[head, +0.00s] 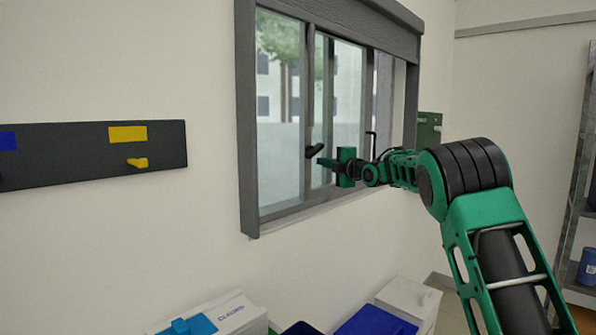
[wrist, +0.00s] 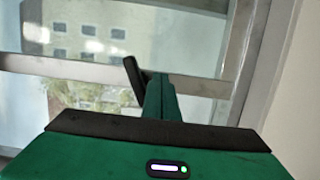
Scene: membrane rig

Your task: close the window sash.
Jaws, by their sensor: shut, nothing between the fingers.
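The window (head: 247,130) is set in the wall with a dark grey frame. Its sash has a grey upright bar (head: 309,95) with a dark handle (head: 314,150) partway down. My gripper (head: 322,161) is shut and empty, its tips close to the handle's lower right side. In the wrist view, the closed green fingers (wrist: 160,98) reach toward the grey sash bar (wrist: 80,70), which runs across the picture. The dark handle (wrist: 134,80) stands just left of the fingers. I cannot tell whether they touch, or how wide the sash's opening is.
A dark wall board (head: 80,155) with yellow and blue pieces hangs left of the window. Boxes and bins, one a white box (head: 405,300), stand below. A metal shelf (head: 575,200) is at the far right. The space before the window's left part is clear.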

